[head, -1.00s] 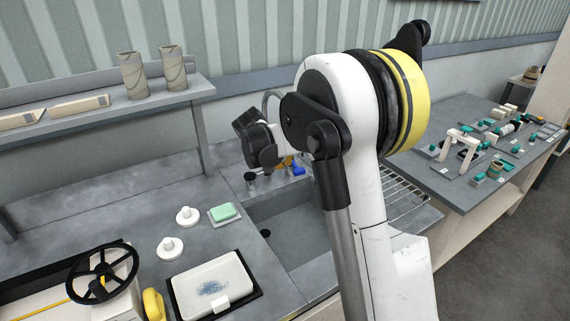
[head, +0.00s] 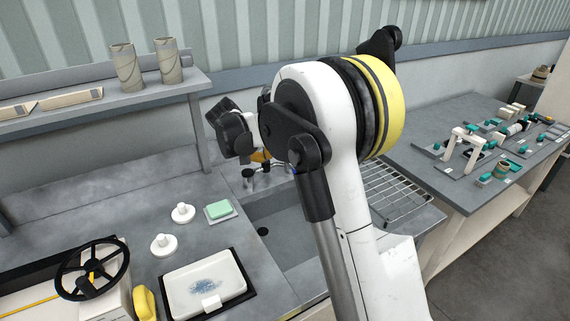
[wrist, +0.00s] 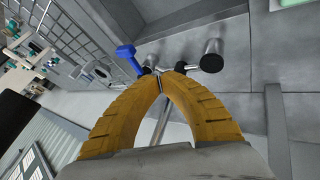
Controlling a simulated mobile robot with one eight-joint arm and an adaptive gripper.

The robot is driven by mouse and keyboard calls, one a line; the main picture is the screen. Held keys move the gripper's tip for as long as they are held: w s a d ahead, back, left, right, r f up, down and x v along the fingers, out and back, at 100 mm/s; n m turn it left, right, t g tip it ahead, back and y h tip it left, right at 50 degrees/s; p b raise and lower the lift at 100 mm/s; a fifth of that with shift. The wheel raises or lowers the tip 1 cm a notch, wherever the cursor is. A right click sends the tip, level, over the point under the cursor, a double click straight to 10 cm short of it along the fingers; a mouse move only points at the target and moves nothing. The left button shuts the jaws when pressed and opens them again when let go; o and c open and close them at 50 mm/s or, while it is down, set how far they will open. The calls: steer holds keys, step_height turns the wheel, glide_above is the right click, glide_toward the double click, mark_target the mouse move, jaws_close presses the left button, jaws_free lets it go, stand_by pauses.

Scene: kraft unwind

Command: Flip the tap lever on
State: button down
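The blue tap lever (wrist: 129,60) shows in the wrist view, just left of my fingertips. It looks apart from them, though the depth is hard to judge. My gripper (wrist: 160,76) has yellow fingers whose tips meet, with nothing seen between them. A chrome tap part with a black end (wrist: 211,57) is right of the tips, and a thin chrome pipe runs behind the fingers. In the head view my gripper (head: 260,157) is above the sink's back edge, largely hidden by my arm. The lever and spout are mostly hidden there.
The sink basin (head: 290,225) lies below, with a wire drying rack (head: 400,195) to its right. A green sponge (head: 220,209) on a grey dish, white knobs (head: 163,245) and a white tray (head: 205,283) stand left of the sink. A shelf (head: 80,118) is behind.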

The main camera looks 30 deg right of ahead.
steer(key=b+x, duration=0.3)
steer(key=x, duration=0.7)
steer(key=shift+s+d+f+b, duration=0.1)
steer(key=shift+d+f+b, duration=0.1)
steer(key=shift+b, duration=0.15)
steer(key=d, duration=0.1)
steer(key=d+b, duration=0.1)
steer(key=d, duration=0.1)
steer(key=shift+s+d+r, duration=0.1)
steer(key=shift+s+r, duration=0.05)
steer(key=shift+s, duration=0.1)
steer(key=shift+d, duration=0.35)
steer(key=shift+s+d+r+p, duration=0.1)
steer(key=shift+s+d+p, duration=0.25)
steer(key=shift+d, duration=0.2)
steer(key=shift+s+d+p, duration=0.3)
steer(key=shift+d+p, duration=0.15)
steer(key=shift+d, duration=0.35)
steer(key=shift+s+d, duration=0.1)
steer(key=shift+d, duration=0.05)
